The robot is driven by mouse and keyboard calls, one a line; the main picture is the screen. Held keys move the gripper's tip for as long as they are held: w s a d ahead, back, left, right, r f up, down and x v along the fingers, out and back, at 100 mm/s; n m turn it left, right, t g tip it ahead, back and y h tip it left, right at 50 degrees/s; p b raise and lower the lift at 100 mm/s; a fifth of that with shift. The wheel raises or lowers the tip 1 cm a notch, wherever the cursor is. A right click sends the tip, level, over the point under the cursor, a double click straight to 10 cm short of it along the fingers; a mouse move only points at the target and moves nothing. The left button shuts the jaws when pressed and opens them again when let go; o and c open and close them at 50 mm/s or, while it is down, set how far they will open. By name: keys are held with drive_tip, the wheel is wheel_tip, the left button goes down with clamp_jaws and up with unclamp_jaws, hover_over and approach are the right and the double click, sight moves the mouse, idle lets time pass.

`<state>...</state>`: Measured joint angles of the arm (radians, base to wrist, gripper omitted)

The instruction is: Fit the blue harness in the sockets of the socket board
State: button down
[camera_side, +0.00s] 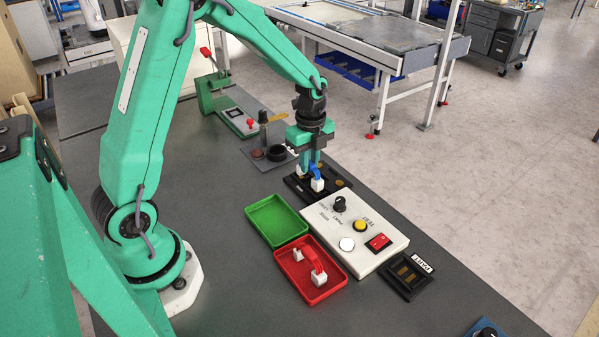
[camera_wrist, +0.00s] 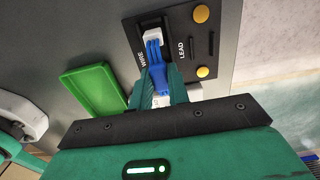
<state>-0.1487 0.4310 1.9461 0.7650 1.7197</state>
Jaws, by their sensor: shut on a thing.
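The blue harness (camera_side: 316,169) has white plugs at its ends. My gripper (camera_side: 312,163) is shut on its blue middle and holds it over the black socket board (camera_side: 342,184). In the wrist view the harness (camera_wrist: 156,70) lies between the fingers of my gripper (camera_wrist: 160,78). One white plug is at the board's left side by the "WIRE" label; the other is near the jaws, partly hidden. The board (camera_wrist: 190,42) shows dark slots, a "LEAD" label and two yellow round knobs there. I cannot tell whether either plug is seated in a socket.
An empty green tray (camera_side: 251,212) and a red tray (camera_side: 335,287) with a red harness (camera_side: 313,261) stand nearer. A white test box (camera_side: 373,258) with knob and buttons adjoins them. A small black block (camera_side: 388,284) is to its right. A grey plate with round parts (camera_side: 262,161) lies behind.

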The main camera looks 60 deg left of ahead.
drive_tip(key=shift+f, duration=0.55)
idle(0.4)
drive_tip(key=c, duration=0.9)
unclamp_jaws()
drive_tip(key=shift+o, duration=0.2)
drive_tip(key=shift+r, duration=0.1)
drive_tip(key=shift+r, duration=3.35)
drive_tip(key=shift+r, duration=0.15)
drive_tip(key=shift+s+d+r, duration=0.1)
drive_tip(key=shift+s+r, duration=0.05)
drive_tip(key=shift+r, duration=0.1)
drive_tip(key=s+d+r+n+t, duration=0.2)
drive_tip(key=s+r+n, duration=0.4)
drive_tip(key=s+n, duration=0.3)
drive_tip(key=s+d+r+n+t, duration=0.3)
drive_tip(key=s+r+n, duration=0.3)
drive_tip(key=s+n, duration=0.3)
drive_tip(key=shift+s+d+t, duration=0.3)
drive_tip(key=shift+s+d, duration=0.25)
drive_tip(key=shift+s, duration=0.1)
